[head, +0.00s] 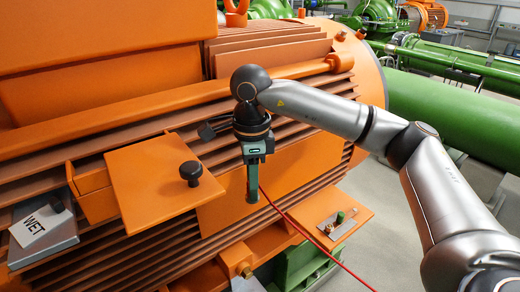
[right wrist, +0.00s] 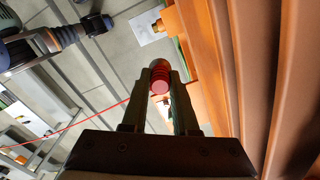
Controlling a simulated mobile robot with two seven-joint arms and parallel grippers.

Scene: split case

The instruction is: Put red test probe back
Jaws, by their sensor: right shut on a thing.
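My right gripper (head: 253,190) points down in front of the finned orange motor casing, above and left of a small orange shelf. It is shut on the red test probe (right wrist: 160,82), whose ribbed red end shows between the fingertips in the right wrist view. In the head view the fingers hide most of the probe. A thin red lead (head: 315,242) runs from the gripper down to the lower right. A metal plate (head: 320,232) on the orange shelf (head: 352,206) carries a green post (head: 340,217) and a small red fitting. My left gripper is not seen.
An open orange box cover with a black knob (head: 190,171) juts out left of the gripper. A grey box with a white "WET" card (head: 41,224) sits at far left. Orange fins (head: 150,235) lie close behind. Open floor (head: 385,240) shows at right.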

